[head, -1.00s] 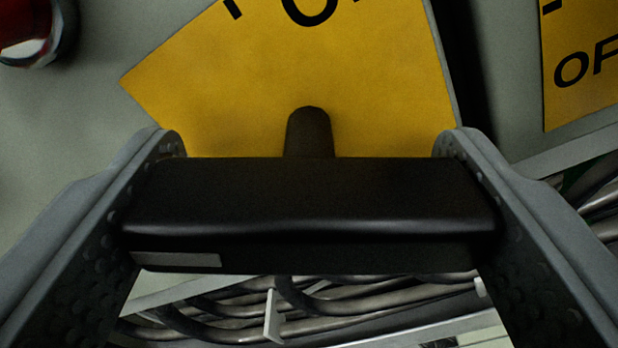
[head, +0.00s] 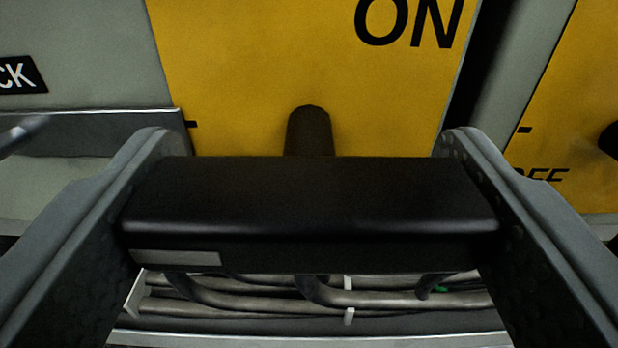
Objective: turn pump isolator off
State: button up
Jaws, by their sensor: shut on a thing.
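The pump isolator handle (head: 310,200) is a wide black bar that crosses the middle of the picture. A short dark shaft (head: 310,132) shows behind it, against a yellow plate (head: 250,70). The plate reads "ON" at its upper right and has a small black mark at its left edge. My gripper (head: 310,205) is shut on the handle, with one grey finger against each end of the bar. The bar hides the lower part of the plate, and no "OFF" lettering shows on this plate.
A second yellow plate (head: 570,100) with "OFF" lettering and part of a dark knob is at the right. A black label (head: 20,75) ending in "CK" and a grey ledge (head: 100,125) are at the left. Grey pipes (head: 400,298) run below the handle.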

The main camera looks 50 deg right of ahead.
jog(key=shift+f, duration=0.1)
jog(key=o, duration=1)
jog(key=v, duration=1.7)
jog(key=shift+s+a, duration=0.15)
